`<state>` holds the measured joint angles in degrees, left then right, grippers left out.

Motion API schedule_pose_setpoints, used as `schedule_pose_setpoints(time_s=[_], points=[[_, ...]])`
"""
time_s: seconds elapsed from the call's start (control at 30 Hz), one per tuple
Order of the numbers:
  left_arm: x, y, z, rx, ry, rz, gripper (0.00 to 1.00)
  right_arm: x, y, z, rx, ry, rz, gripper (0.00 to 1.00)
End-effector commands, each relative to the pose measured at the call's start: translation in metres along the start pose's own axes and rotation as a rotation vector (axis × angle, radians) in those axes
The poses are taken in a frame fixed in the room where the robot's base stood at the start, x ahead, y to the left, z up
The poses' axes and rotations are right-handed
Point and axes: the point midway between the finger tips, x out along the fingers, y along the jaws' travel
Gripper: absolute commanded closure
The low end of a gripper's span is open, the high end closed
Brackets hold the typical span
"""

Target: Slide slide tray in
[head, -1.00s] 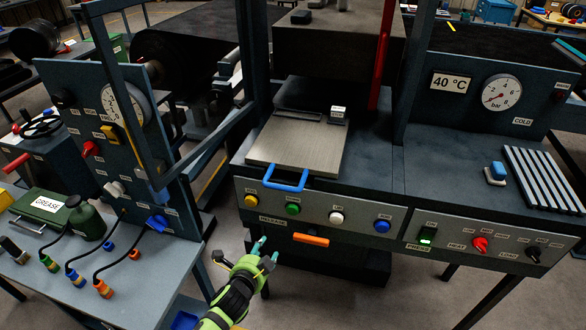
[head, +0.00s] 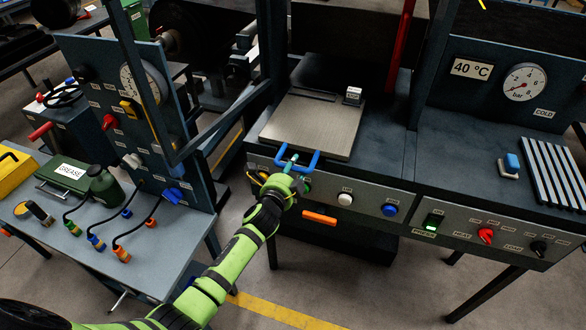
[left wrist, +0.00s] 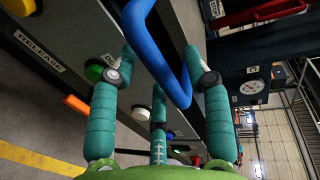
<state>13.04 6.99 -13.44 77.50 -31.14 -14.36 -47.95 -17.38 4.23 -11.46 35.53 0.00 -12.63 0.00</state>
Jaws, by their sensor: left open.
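The slide tray (head: 312,124) is a flat metal plate lying on the press bed, standing out in front of the dark upper block. Its blue U-shaped handle (head: 316,160) juts over the front panel. My left gripper (head: 289,164) is at the handle with its fingers spread. In the left wrist view the blue handle (left wrist: 153,52) passes between the open green fingers (left wrist: 160,62). I cannot tell whether the fingers touch it. The gripper hides part of the handle and some front buttons. My right gripper is not in view.
The front panel has a white button (head: 345,199), a blue button (head: 389,210) and an orange handle (head: 319,217) below. A red bar (head: 399,45) stands right of the upper block. A side bench (head: 150,262) with a grease box (head: 67,174) is at the left.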

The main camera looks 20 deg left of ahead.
Motion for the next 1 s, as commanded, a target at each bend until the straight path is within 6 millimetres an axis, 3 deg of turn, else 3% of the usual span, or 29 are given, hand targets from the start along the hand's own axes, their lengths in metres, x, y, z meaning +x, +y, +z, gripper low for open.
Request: schedule_pose_setpoints(time_s=[0.3, 0.33, 0.43, 0.77, 1.0], points=[[0.003, 0.0, 0.0, -0.001, 0.001, -0.001, 0.51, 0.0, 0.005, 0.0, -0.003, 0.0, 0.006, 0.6], [0.002, 0.0, 0.0, -0.001, 0.001, -0.001, 0.59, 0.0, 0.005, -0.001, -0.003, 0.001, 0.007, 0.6], [0.002, 0.0, 0.0, -0.001, 0.001, 0.0, 0.99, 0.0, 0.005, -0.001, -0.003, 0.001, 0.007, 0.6], [0.007, 0.0, 0.0, 0.001, 0.0, -0.001, 1.0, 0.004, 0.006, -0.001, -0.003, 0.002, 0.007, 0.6], [0.036, -0.005, 0.001, 0.003, 0.0, -0.006, 1.0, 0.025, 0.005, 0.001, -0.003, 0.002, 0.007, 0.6]])
